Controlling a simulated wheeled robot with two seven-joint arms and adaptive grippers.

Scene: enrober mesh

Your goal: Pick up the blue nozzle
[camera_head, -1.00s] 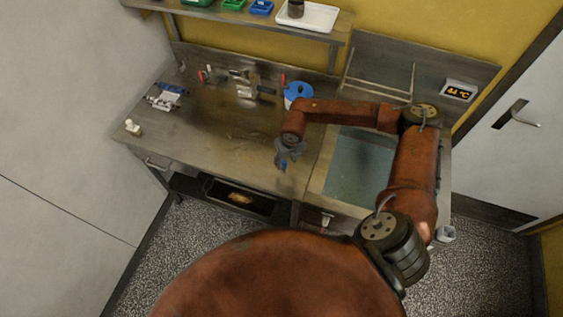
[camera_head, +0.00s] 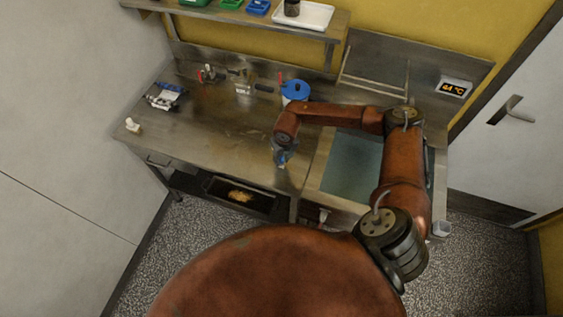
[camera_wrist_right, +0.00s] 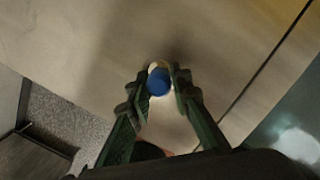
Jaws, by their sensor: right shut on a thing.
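The blue nozzle (camera_wrist_right: 159,82) is a small round blue piece with a pale rim, held between the fingertips of my right gripper (camera_wrist_right: 158,80) in the right wrist view. In the head view my right gripper (camera_head: 284,152) is over the front part of the steel counter, with a bit of blue (camera_head: 281,158) at its fingertips. The fingers touch the nozzle from both sides. How far it is above the counter is hard to tell. My left gripper does not show.
The steel counter (camera_head: 215,135) is mostly bare in the middle. A blue-lidded pot (camera_head: 295,90), metal fittings (camera_head: 208,74), a packet-like item (camera_head: 164,95) and a small white piece (camera_head: 132,126) stand on it. A basin (camera_head: 350,172) lies to the right. A shelf with trays (camera_head: 303,15) hangs above.

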